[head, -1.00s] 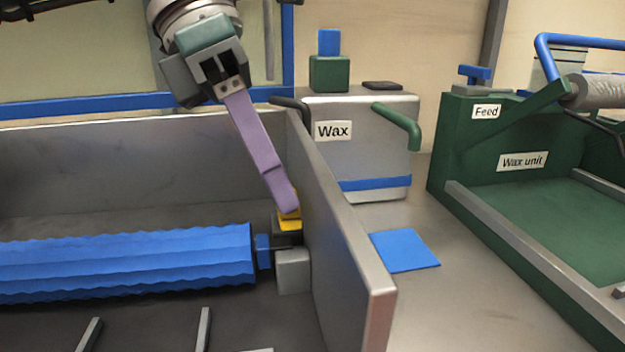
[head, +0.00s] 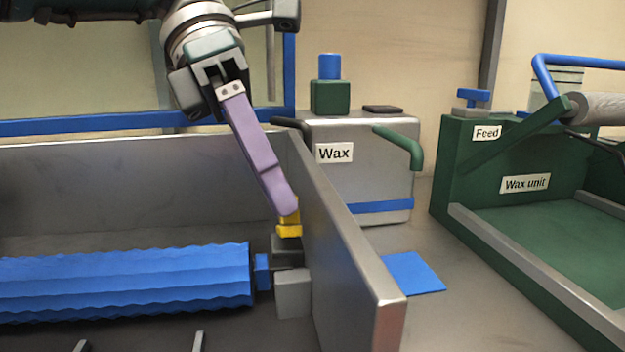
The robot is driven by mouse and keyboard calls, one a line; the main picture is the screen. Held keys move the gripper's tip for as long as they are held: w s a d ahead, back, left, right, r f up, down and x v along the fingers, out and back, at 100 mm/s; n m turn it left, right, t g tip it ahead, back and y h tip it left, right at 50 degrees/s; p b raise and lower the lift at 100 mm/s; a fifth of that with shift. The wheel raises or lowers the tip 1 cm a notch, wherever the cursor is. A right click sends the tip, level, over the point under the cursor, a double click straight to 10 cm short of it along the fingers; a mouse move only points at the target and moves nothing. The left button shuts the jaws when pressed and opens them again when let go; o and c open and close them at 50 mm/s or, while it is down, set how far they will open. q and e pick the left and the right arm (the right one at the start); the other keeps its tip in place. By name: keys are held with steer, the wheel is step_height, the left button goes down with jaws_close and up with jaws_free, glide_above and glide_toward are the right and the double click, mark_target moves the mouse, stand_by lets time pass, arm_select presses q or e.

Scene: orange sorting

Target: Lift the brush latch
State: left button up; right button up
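The blue ridged brush roller (head: 125,280) lies in the grey metal trough, its right end at a grey bearing block (head: 293,293). The yellow brush latch (head: 289,231) is above the dark block (head: 290,251) at that end, by the trough's right wall. My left gripper (head: 288,208) reaches down from the top with long purple fingers. Their tips overlap the latch's upper part and look closed on it; the far finger is mostly hidden. My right gripper is not in view.
The trough's right wall (head: 345,255) stands close beside the fingers. Beyond it are a grey wax tank (head: 375,160) with a green handle, and a blue pad (head: 411,272) on the table. A green wax unit (head: 560,190) stands at right.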

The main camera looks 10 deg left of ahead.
arm_select(q)
steer(key=shift+o, duration=1)
